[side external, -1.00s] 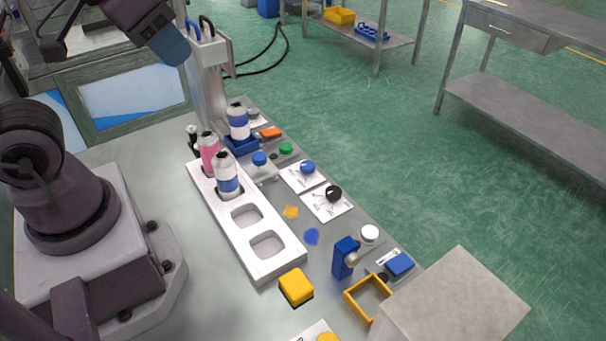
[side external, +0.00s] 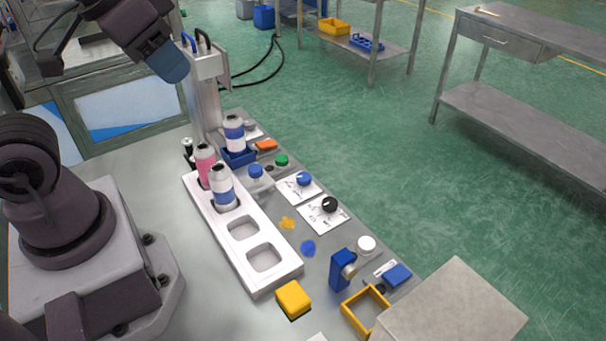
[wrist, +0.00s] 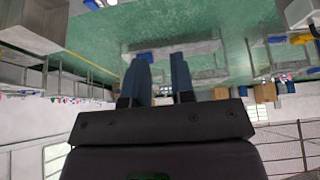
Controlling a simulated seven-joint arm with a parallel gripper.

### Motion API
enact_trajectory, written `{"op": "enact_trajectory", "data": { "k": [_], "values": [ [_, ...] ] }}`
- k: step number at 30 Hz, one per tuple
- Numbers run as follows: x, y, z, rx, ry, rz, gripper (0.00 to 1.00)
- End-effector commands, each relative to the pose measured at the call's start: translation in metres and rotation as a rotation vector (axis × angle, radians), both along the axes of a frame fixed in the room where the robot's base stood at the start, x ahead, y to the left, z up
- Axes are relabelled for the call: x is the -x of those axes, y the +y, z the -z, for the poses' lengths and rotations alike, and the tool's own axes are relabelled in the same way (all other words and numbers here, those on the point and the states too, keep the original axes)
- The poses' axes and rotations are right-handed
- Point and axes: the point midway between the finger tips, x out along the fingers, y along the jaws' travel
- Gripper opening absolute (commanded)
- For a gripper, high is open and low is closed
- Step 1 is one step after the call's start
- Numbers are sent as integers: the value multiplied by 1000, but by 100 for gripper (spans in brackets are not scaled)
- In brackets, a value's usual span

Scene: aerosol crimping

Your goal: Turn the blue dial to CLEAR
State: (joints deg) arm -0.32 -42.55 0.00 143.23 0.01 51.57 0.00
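The blue dial (side external: 303,179) sits on a white marked card (side external: 288,191) on the work table, in the side view. The marks are too small to read, so its setting cannot be told. A black dial (side external: 329,204) on a similar card is just nearer. My gripper (side external: 172,66) is raised at the upper left, well away from the blue dial. In the wrist view its two blue fingers (wrist: 160,72) stand apart with an empty gap between them. The wrist view faces out into the room, and the dial is not recognizable there.
Bottles stand in a white rack (side external: 262,287) left of the dials, with a blue-and-white bottle (side external: 233,135) in a blue holder behind. A grey press column (side external: 205,95) stands at the back. A yellow block (side external: 293,299), blue bracket (side external: 342,270) and yellow tray (side external: 350,318) are nearer.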

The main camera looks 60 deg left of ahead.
Motion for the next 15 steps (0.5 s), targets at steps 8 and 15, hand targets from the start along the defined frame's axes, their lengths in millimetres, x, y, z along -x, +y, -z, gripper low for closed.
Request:
{"op": "enact_trajectory", "data": {
  "k": [8, 15],
  "values": [
    [-32, 9, 36, -14, 226, -29, 61],
    [-94, 21, 80, -59, 404, 93, 61]
  ]
}}
